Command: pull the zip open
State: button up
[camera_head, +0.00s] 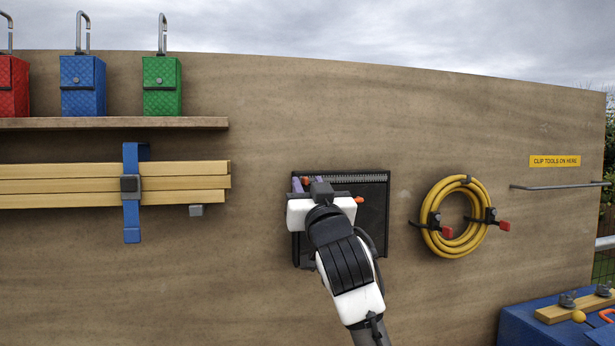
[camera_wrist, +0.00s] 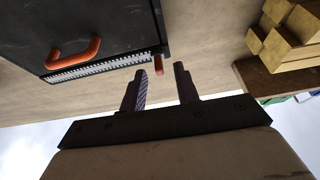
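A black pouch (camera_head: 374,205) is mounted on the wooden wall, with a pale toothed zip (camera_head: 352,179) along its top. In the wrist view the pouch (camera_wrist: 95,25) is at the upper left, and the zip (camera_wrist: 100,66) runs along its edge. An orange zip pull (camera_wrist: 158,62) stands out at the zip's end nearest my gripper. My gripper (camera_wrist: 160,70) is open, with the pull in line with the gap between its fingertips; I cannot tell whether they touch it. In the head view my gripper (camera_head: 305,184) is at the pouch's upper left corner. My wrist hides much of the pouch.
An orange handle (camera_wrist: 76,52) sticks out from the pouch front. A yellow hose coil (camera_head: 432,222) hangs to the right, beyond bare wall. Strapped timber battens (camera_head: 60,186) are to the left, below a shelf (camera_head: 110,123) with red, blue and green bags.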

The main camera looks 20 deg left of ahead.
jog(key=shift+x, duration=0.8)
jog(key=shift+c, duration=0.4)
grip_shut()
